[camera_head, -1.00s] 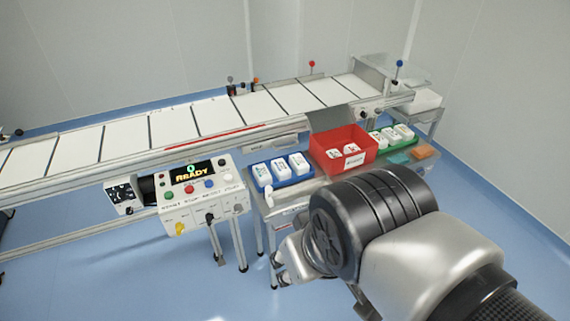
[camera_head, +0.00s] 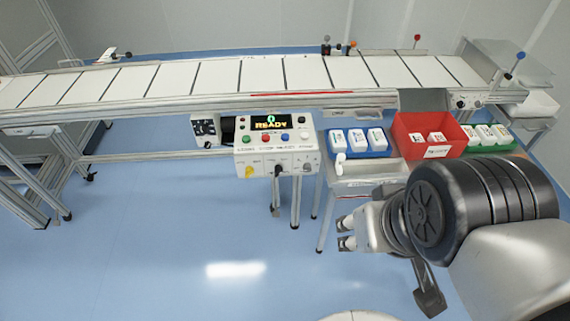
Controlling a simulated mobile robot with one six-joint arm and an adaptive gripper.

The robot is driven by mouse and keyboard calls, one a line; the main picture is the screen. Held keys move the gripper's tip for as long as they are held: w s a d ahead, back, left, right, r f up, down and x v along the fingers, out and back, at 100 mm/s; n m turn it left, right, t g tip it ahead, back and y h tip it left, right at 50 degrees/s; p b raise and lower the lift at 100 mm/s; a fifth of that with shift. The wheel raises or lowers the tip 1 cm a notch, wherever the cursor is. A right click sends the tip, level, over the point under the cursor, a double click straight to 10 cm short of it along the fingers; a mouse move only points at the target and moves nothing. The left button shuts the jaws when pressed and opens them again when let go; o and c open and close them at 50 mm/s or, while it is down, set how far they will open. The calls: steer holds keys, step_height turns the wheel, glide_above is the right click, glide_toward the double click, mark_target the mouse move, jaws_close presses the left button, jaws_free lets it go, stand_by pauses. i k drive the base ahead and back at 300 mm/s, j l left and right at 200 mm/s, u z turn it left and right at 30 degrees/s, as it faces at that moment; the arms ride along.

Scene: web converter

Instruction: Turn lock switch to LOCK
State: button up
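The control panel (camera_head: 276,155) is a white box on legs in front of the conveyor, with a lit display (camera_head: 271,122) reading "0 READY". Its lower face carries a yellow knob (camera_head: 249,172), a black switch (camera_head: 278,171) and a small grey switch (camera_head: 307,167). The labels are too small to read, so I cannot tell which is the lock switch or how it is set. My gripper (camera_head: 345,232) is to the lower right of the panel and apart from it.
A side table right of the panel bears a blue tray (camera_head: 344,153) of white bottles, a red bin (camera_head: 405,142) and a green tray (camera_head: 506,151). A white conveyor (camera_head: 215,78) runs behind. The blue floor (camera_head: 180,230) at front left is clear.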

mark_target(249, 171)
steer(key=i+l+u, duration=0.65)
steer(key=i, duration=0.1)
